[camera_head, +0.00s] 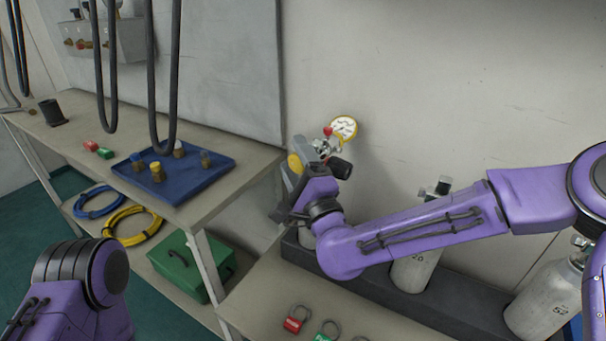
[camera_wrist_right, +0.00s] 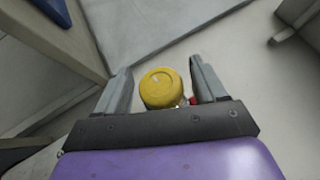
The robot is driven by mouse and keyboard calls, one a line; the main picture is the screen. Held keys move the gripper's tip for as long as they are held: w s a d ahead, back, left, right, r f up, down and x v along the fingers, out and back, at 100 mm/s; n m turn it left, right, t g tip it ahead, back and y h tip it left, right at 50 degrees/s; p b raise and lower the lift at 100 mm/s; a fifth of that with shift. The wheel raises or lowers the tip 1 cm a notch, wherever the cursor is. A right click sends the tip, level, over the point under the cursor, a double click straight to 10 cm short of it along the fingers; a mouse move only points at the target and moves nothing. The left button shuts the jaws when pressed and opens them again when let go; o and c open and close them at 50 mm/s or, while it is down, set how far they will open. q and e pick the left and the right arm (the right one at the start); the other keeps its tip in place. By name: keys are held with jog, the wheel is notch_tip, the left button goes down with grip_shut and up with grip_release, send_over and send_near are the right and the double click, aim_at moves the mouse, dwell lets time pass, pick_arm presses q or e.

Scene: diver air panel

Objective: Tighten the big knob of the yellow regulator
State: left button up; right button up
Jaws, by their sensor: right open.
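The yellow regulator's big round knob (camera_head: 294,163) shows beside my right gripper in the head view. In the right wrist view the yellow knob (camera_wrist_right: 162,87) lies between the two grey fingers, with a gap on either side. My right gripper (camera_wrist_right: 160,75) is open around it. In the head view the right gripper (camera_head: 288,190) partly hides the regulator. A yellow-rimmed gauge (camera_head: 343,128) and a small red part (camera_head: 328,131) show above it. My left arm shows at the lower left; its gripper is out of view.
A grey cylinder (camera_head: 415,272) stands below my right arm, and another (camera_head: 545,300) stands at the right. A bench with a blue tray (camera_head: 190,188) of small fittings is at the left. Black hoses hang at upper left.

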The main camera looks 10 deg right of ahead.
aim_at(301, 172)
jog(key=b+v, duration=0.1)
jog(key=v, duration=0.7)
jog(key=shift+b, duration=0.35)
jog(key=shift+s+d+f, duration=0.15)
jog(key=shift+s+d, duration=0.05)
jog(key=shift+s, duration=0.25)
jog(key=shift+f, duration=0.15)
dwell(0.8)
